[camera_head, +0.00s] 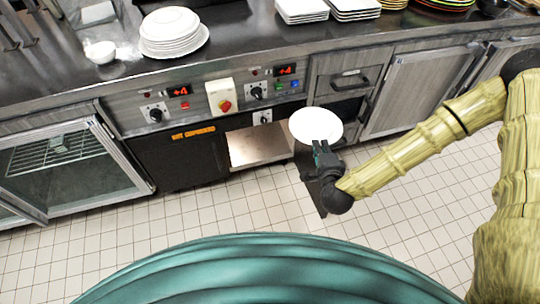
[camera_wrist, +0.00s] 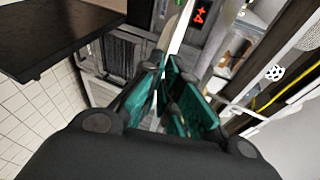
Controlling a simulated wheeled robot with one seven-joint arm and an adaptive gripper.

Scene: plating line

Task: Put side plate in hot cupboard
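The white side plate (camera_head: 315,125) is in my gripper (camera_head: 322,148), held out in front of the counter. In the wrist view, the plate (camera_wrist: 183,27) shows nearly edge-on as a thin white strip, and my gripper's teal fingers (camera_wrist: 172,95) are closed around its edge. The hot cupboard (camera_head: 178,158) is below the control panel, with an orange label on its dark front. To the right of that front is an opening with a bare metal shelf (camera_head: 258,146). The plate is to the right of this opening and looks higher than the shelf.
A dark upright panel (camera_head: 313,187) stands out from the units beside the opening, partly hidden by my gripper. Plate stacks (camera_head: 172,30) and a bowl (camera_head: 100,52) stand on the counter. A glass-fronted cabinet (camera_head: 70,165) is at left. The tiled floor in front is clear.

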